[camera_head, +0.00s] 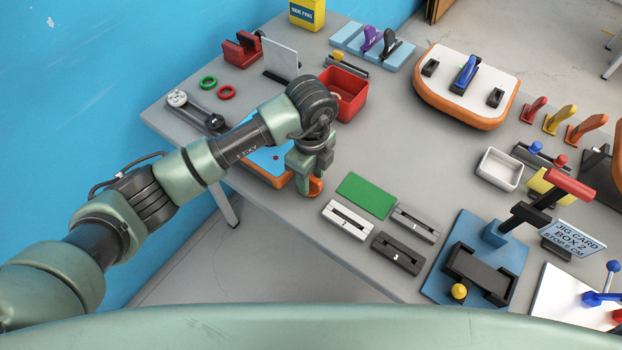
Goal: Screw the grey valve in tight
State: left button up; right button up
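My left gripper (306,178) points down at the right end of a small board with a blue top and orange rim (262,172) near the table's front left edge. The gripper and wrist cover part of this board; orange shows again just beside the fingers. A small red spot (276,157) is on the blue top. I cannot make out the grey valve; it may be hidden behind my gripper. I cannot tell whether the fingers are open or shut, or whether they touch anything. My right gripper is not in view.
A red bin (346,92) stands behind my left wrist. A green mat (366,195) and slotted blocks (348,219) lie to its right. A larger white-topped, orange-rimmed board (468,80) is at the back. A blue jig base (443,283) with a card stands front right.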

pick_arm(q)
jog(key=shift+f, duration=0.35)
grip_shut()
jog(key=shift+r, duration=0.15)
